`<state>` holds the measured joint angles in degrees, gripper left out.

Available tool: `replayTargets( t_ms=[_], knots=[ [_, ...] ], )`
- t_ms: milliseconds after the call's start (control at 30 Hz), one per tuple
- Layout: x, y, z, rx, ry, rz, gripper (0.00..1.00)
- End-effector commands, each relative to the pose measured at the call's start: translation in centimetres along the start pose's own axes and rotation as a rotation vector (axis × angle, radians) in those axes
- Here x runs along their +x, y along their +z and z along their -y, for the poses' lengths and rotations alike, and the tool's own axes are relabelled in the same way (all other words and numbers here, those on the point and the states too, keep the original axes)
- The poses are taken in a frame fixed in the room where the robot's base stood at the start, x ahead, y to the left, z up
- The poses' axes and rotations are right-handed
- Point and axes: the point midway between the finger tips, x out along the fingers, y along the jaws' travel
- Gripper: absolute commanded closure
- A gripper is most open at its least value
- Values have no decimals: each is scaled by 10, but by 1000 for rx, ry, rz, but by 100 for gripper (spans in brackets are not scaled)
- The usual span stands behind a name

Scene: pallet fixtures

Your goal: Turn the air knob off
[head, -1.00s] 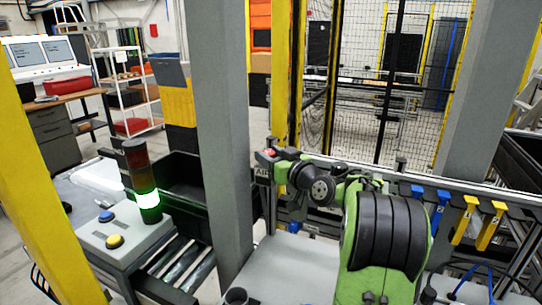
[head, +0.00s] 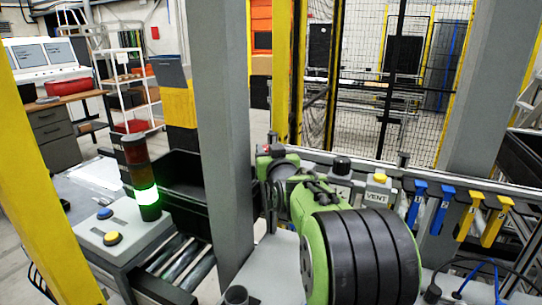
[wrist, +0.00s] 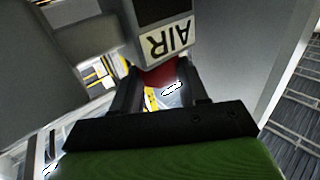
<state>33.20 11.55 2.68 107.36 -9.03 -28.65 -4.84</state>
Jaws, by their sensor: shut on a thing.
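The air knob is red and shows in the wrist view (wrist: 159,76), beside a block with a white AIR label (wrist: 167,41) that appears upside down. My gripper (wrist: 157,82) has one dark finger on each side of the knob and is shut on it. The knob's far side and its exact turn angle are hidden. In the head view my green and black arm reaches to the rail behind the grey post and covers most of the air fixture; only a bit of red shows there.
A VENT box (head: 376,196) with a yellow knob (head: 380,178) and a box with a black knob (head: 342,164) stand right of my arm. Blue and yellow hooks (head: 420,194) hang farther right. A grey post (head: 221,130) stands close on the left. A light tower (head: 141,180) glows green.

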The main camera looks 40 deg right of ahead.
Motion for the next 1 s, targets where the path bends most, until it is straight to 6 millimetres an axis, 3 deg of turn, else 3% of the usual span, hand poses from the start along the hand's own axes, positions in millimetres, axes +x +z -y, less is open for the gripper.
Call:
replayTargets(
  t_ms=[33,600,1000],
  knots=[
    [0,1,8,1,28,-3,87],
    [4,2,12,3,506,2,87],
    [4,1,11,-1,645,4,87]
  ],
)
